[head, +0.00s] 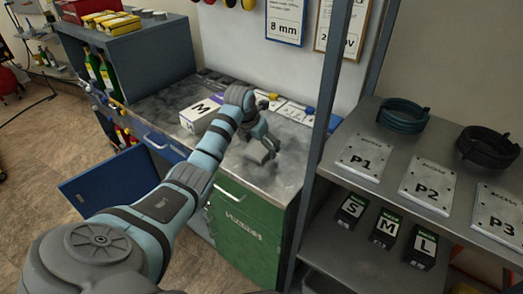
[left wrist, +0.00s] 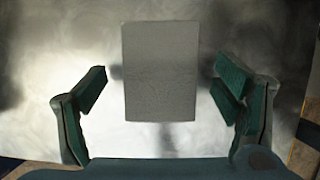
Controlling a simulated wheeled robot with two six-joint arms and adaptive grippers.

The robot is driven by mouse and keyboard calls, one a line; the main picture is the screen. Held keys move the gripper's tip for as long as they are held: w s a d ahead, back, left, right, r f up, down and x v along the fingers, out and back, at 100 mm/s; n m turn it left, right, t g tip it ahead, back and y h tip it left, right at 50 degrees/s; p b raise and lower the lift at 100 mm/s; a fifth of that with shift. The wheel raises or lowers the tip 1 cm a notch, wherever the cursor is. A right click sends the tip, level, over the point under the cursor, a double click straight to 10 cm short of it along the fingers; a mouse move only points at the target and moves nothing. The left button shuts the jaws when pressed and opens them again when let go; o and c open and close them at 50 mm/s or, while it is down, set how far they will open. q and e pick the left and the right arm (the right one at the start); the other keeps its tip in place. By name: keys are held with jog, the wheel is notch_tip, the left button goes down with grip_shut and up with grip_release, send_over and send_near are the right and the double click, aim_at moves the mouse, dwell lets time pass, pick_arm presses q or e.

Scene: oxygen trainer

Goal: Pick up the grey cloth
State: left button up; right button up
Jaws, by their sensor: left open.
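The grey cloth (left wrist: 160,72) is a flat, upright rectangle in the left wrist view, lying on the metal worktop between my fingers with a gap on each side. In the head view the cloth (head: 257,153) shows as a small grey patch just below my left gripper (head: 265,143). My left gripper (left wrist: 162,92) is open, one finger on each side of the cloth, and holds nothing. How high the fingers are above the cloth is hard to tell. My right gripper is not in view.
A white box marked M (head: 200,115) stands left of my gripper on the worktop (head: 278,182). Flat cards and coloured items lie behind it. A dark post (head: 318,140) and a shelf with plates P1 (head: 362,160), P2 and P3 stand to the right. A blue door (head: 110,190) hangs open below.

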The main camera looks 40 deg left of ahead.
aim_at(260, 148)
pick_arm(q)
jog(key=shift+f, duration=0.15)
jog(key=shift+f, duration=0.25)
dwell(0.4)
jog(key=shift+s, duration=0.1)
jog(key=c, duration=1.2)
jog(key=shift+o, duration=0.2)
jog(key=shift+r, duration=0.1)
notch_tip(260, 148, up, 20)
jog(key=shift+r+p, duration=0.2)
jog(key=shift+p, duration=0.8)
